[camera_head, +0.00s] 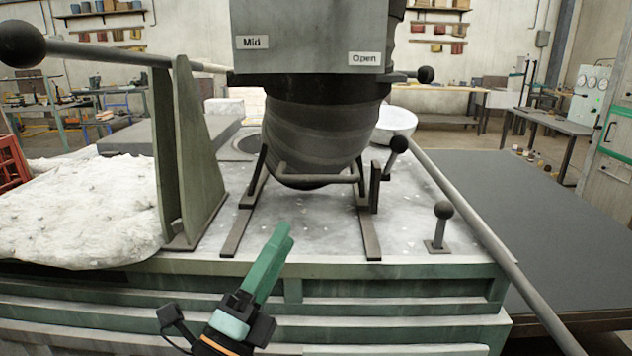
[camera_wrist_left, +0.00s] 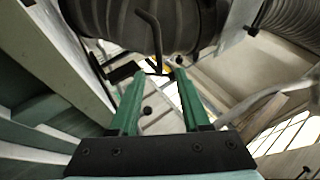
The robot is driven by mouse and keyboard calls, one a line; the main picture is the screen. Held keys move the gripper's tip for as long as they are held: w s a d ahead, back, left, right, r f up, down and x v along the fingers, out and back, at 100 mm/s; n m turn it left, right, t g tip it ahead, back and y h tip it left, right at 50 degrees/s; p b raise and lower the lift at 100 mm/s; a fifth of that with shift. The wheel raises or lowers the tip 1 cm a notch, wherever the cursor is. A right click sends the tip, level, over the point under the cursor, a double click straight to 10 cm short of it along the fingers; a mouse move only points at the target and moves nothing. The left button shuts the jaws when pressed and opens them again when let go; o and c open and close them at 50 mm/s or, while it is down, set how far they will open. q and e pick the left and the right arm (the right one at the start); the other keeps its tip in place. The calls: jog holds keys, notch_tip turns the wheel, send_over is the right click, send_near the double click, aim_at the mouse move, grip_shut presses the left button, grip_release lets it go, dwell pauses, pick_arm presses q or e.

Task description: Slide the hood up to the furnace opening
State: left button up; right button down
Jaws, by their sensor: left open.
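The hood (camera_head: 320,120) is a dark, ribbed, rounded body hanging below a grey box with "Mid" and "Open" labels. It is above two dark rails (camera_head: 243,220) on the furnace top, with a crossbar handle (camera_head: 318,178) at its front. Part of the round furnace opening (camera_head: 247,143) shows behind and left of the hood, which hides the rest. My left gripper (camera_head: 284,232) has green fingers and is in front of the rails, below the handle. In the left wrist view the gripper (camera_wrist_left: 158,85) is open and empty, with the dark hood (camera_wrist_left: 105,20) beyond its fingertips. My right gripper is not in view.
A ball-ended lever (camera_head: 398,146) stands right of the hood, and a short knob (camera_head: 443,210) stands farther right. A long bar (camera_head: 480,230) slopes along the right edge. An upright bracket (camera_head: 190,160) and a whitish heap (camera_head: 80,215) are at left.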

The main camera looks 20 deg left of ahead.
aim_at(316, 179)
pick_arm(q)
jog(key=p+x, duration=0.5)
jog(key=x, duration=0.6)
jog(key=shift+w+a, duration=0.1)
jog(key=shift+w, duration=0.05)
jog(key=shift+w+r, duration=0.2)
jog(key=shift+w, duration=0.35)
jog(key=shift+c, duration=0.2)
grip_shut()
jog(key=shift+w, duration=0.1)
dwell(0.4)
